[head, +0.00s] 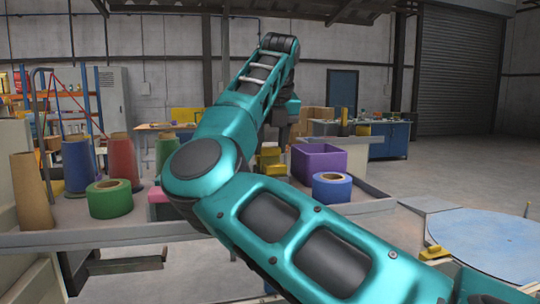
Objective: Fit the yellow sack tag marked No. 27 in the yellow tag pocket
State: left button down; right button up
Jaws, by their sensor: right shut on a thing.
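My right arm crosses the picture from the lower right, and its gripper (283,136) points down over the bench, partly behind the forearm. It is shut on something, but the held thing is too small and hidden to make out. A stepped yellow piece (268,160) shows just below and left of the gripper. I cannot tell whether it is the tag pocket, or whether it touches the gripper. No No. 27 marking is legible, so I cannot pick out the yellow sack tag. My left gripper is out of view.
The bench (110,236) holds a purple bin (318,164), a blue roll (332,188), a green roll (109,199) and several cones, including a brown one (31,190). A round blue table (490,243) stands at right, with a yellow piece (436,253) near its edge. My arm hides the bench's middle.

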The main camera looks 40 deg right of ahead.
notch_tip(320, 180, up, 7)
jog(key=shift+r, duration=0.15)
jog(key=shift+s+a, duration=0.1)
